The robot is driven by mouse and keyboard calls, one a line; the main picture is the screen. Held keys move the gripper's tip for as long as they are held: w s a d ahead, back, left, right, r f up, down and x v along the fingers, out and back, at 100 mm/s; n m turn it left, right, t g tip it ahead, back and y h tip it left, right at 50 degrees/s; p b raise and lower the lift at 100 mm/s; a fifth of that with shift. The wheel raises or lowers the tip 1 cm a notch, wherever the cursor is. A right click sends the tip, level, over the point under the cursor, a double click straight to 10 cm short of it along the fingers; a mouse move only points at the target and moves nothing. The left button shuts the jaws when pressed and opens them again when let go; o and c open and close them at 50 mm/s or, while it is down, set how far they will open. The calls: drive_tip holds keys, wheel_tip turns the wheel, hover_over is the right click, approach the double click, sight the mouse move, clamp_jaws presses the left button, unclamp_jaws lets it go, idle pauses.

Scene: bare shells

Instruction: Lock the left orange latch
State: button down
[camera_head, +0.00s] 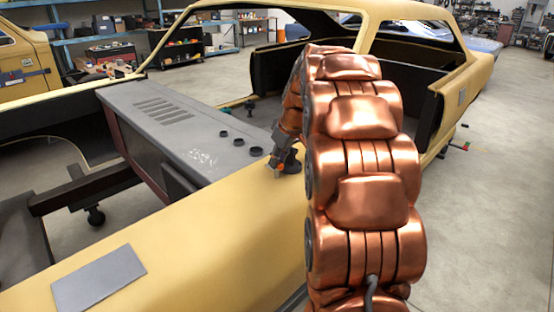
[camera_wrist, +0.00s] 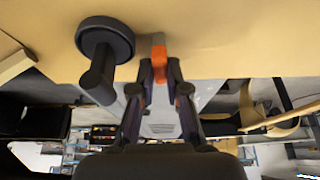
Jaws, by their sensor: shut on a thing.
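The orange latch (camera_wrist: 159,58) shows in the wrist view as a small upright piece against the yellow body panel. My gripper (camera_wrist: 161,72) has a dark fingertip on each side of it and is shut on it.
A black round knob with a stem (camera_wrist: 104,40) stands close left of my fingers in the wrist view. A grey box with vents (camera_head: 180,135) lies beside the panel. A grey plate (camera_head: 99,279) lies on the panel. A small orange-green piece (camera_head: 464,147) sticks out at the right.

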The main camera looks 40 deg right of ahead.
drive_tip(key=shift+m, duration=0.3)
drive_tip(key=shift+f+m+h+b, duration=0.1)
drive_tip(key=shift+m+h+b, duration=0.2)
drive_tip(key=shift+m+b, duration=0.15)
drive_tip(key=m+h, duration=0.1)
drive_tip(key=m, duration=0.1)
drive_tip(key=shift+a+m+b, duration=0.1)
drive_tip(key=shift+m+b, duration=0.25)
drive_tip(key=shift+b, duration=0.05)
drive_tip(key=m+h, duration=0.1)
drive_tip(key=m, duration=0.1)
drive_tip(key=m+g+h, duration=0.1)
drive_tip(key=m, duration=0.2)
drive_tip(key=shift+b, duration=0.4)
drive_tip(key=m+g, duration=0.1)
drive_tip(key=m, duration=0.2)
drive_tip(key=m+h, duration=0.1)
drive_tip(key=m, duration=0.1)
drive_tip(key=shift+w+a+m+g+b, duration=0.1)
drive_tip(key=shift+w+m+g+b, duration=0.05)
drive_tip(key=shift+m+g+b, duration=0.25)
drive_tip(key=shift+m+g+h, duration=0.3)
drive_tip(key=shift+m+g, duration=0.3)
drive_tip(key=shift+m, duration=1)
drive_tip(key=c, duration=1.2)
unclamp_jaws()
drive_tip(key=shift+o, duration=0.2)
